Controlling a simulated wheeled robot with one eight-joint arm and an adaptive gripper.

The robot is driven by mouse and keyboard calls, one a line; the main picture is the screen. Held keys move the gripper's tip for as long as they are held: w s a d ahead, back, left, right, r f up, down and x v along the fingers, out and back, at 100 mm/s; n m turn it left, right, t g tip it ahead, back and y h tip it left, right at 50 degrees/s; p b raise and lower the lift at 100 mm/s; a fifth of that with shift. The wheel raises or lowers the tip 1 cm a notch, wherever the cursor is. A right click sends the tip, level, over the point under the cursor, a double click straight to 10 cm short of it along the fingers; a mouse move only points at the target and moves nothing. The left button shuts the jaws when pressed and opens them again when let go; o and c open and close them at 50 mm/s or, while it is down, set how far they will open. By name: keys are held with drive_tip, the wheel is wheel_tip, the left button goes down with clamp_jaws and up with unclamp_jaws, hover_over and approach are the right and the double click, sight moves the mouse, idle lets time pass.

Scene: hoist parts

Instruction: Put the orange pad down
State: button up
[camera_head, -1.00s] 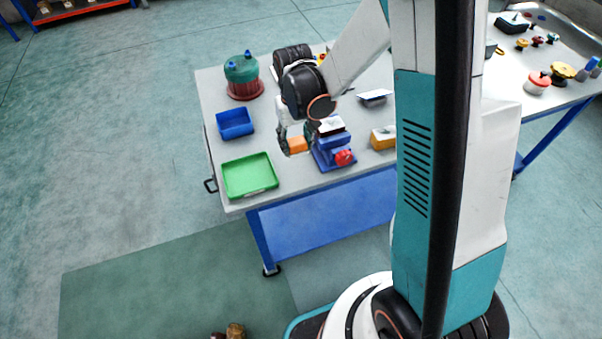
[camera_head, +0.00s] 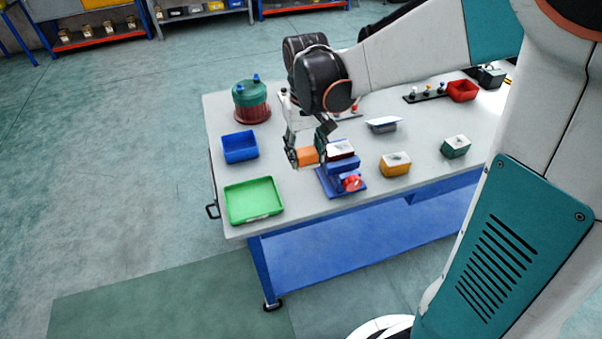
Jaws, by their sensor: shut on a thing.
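The orange pad (camera_head: 307,155) is held between the fingers of my gripper (camera_head: 308,157). My gripper is shut on it, above the table, at the left side of a blue fixture (camera_head: 343,180) with a red knob. I cannot tell whether the pad touches the table or the fixture. The far side of the pad is hidden by the finger. The grey table top (camera_head: 300,202) shows bare in front of the gripper.
A green tray (camera_head: 228,215) and a blue bin (camera_head: 226,159) lie to the left, with a green and red drum (camera_head: 252,101) behind. A yellow block (camera_head: 395,164) and a green block (camera_head: 456,146) stand to the right. Bare table lies between the tray and the fixture.

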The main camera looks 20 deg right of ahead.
wheel_tip(320, 180, down, 14)
drive_tip(key=b, duration=0.4)
drive_tip(key=shift+r, duration=0.2)
drive_tip(key=shift+f+b, duration=0.25)
drive_tip(key=shift+b, duration=0.15)
drive_tip(key=o, duration=0.9)
drive_tip(key=shift+r, duration=0.1)
drive_tip(key=shift+o, duration=0.2)
drive_tip(key=shift+r, duration=0.1)
